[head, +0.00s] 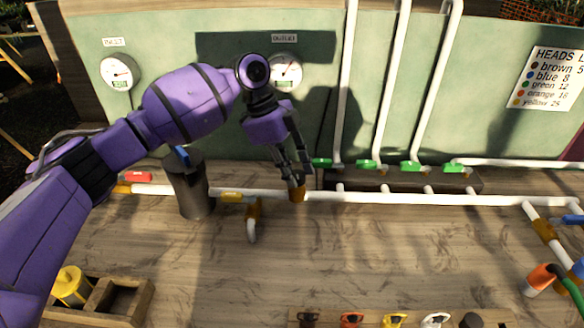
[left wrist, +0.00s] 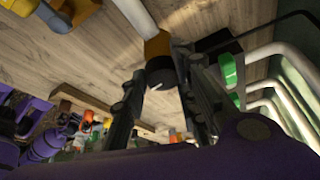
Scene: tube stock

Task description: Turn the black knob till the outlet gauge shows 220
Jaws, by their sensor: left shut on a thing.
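The black knob (left wrist: 160,72), with a white mark on its face, sits at the brass-coloured regulator body (left wrist: 158,44) on the white pipe. My left gripper (left wrist: 171,88) has its fingers on either side of the knob and is shut on it. In the head view the left gripper (head: 297,176) reaches down to the brass body (head: 297,193), and the knob is hidden there. The outlet gauge (head: 288,70) is on the green panel, just right of my wrist and partly covered by it. Its reading is too small to tell. My right gripper is not in view.
An inlet gauge (head: 117,73) is at the panel's left. A dark cylinder (head: 188,185) stands left of the gripper. Green-handled valves (head: 368,165) and white pipes are close on the right. A wooden tray (head: 116,298) is front left; the middle bench is clear.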

